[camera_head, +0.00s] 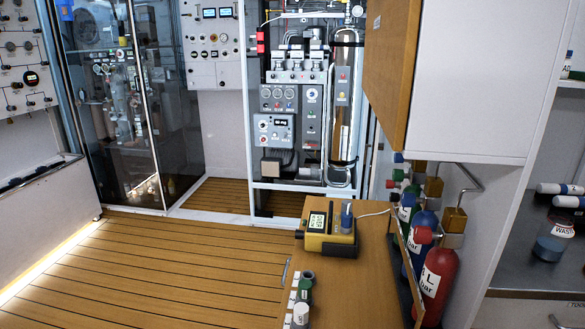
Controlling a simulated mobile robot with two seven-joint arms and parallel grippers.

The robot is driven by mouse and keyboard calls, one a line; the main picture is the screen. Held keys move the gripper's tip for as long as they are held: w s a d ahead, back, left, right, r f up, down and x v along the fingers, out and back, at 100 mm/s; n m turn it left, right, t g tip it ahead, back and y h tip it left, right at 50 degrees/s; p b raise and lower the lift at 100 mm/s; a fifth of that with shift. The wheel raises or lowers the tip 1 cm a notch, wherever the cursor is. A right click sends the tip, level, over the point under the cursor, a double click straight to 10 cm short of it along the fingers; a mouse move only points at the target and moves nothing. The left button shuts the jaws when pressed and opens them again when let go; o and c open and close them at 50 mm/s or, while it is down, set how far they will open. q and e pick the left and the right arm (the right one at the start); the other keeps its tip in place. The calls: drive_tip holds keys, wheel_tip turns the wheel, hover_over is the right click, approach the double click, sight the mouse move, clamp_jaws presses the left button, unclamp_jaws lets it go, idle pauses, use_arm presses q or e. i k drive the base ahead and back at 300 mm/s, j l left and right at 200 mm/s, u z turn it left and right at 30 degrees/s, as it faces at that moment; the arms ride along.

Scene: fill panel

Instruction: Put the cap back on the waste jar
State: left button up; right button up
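A jar with dark blue-grey liquid and a white label reading "WASTE" (551,246) stands on the shelf at the right edge of the view. Its top is partly hidden, and I cannot tell whether it is open. White cylinders with blue ends (556,188) lie just above it. I cannot pick out the jar's cap for certain. Neither of my grippers is in view.
A wooden bench (345,285) in front carries a yellow and black device (331,241) and several small capped containers (303,290). Red and blue gas cylinders (436,283) stand beside it. An overhead cabinet (465,75) hangs at upper right. The wooden floor (150,265) at left is clear.

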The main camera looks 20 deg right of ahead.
sight(555, 233)
drive_tip(key=k+l+u, duration=0.15)
drive_tip(key=l, duration=0.25)
drive_tip(key=k+l+u, duration=0.2)
drive_tip(key=l, duration=0.15)
drive_tip(key=l+u, duration=0.15)
drive_tip(key=l, duration=0.25)
drive_tip(key=k+l+u, duration=0.15)
drive_tip(key=k+l, duration=0.25)
drive_tip(key=l, duration=0.2)
drive_tip(key=k+l, duration=0.3)
drive_tip(key=l, duration=0.15)
drive_tip(key=k+l+u, duration=0.1)
drive_tip(key=k+l, duration=0.15)
drive_tip(key=l, duration=0.2)
drive_tip(key=k+l, duration=0.25)
drive_tip(key=l, duration=0.2)
drive_tip(key=k+l, duration=0.3)
drive_tip(key=l+u, duration=0.05)
drive_tip(key=l, duration=0.05)
